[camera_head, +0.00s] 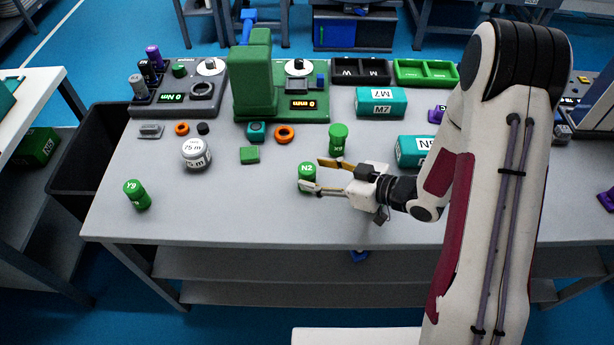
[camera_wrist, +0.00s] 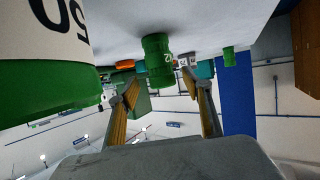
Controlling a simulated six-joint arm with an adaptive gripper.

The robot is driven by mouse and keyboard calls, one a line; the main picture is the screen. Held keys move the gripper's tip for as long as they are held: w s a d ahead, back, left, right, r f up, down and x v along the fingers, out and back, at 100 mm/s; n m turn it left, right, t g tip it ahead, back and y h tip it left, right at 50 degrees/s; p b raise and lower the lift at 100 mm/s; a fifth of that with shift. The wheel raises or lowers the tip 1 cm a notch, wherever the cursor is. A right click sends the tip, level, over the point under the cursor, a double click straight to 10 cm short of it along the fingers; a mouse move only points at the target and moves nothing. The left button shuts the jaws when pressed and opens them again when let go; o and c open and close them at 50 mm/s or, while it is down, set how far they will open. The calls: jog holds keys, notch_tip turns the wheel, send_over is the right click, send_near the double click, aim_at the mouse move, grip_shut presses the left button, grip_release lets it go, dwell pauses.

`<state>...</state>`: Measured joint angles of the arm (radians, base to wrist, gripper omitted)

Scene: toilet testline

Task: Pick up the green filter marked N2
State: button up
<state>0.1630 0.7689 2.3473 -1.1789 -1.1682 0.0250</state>
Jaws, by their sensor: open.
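The green filter marked N2 (camera_head: 307,172) stands upright on the grey table. My gripper (camera_head: 313,175) is open and low over the table, coming from the right. Its fingertips lie on the far and near sides of the N2 filter in the head view. In the wrist view the gripper (camera_wrist: 160,80) has the filter in line between its fingertips, at or just beyond them. A clear gap shows on both sides, and nothing is held.
Another green filter (camera_head: 338,139) stands just behind my gripper; a large green cylinder (camera_wrist: 65,80) fills the wrist view's left. A green filter (camera_head: 137,195) stands at the far left. A teal N-marked box (camera_head: 411,151) stands behind my wrist.

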aim_at(315, 175)
jog(key=shift+x, duration=1.75)
jog(key=shift+s+a, duration=0.1)
jog(key=c, duration=1.2)
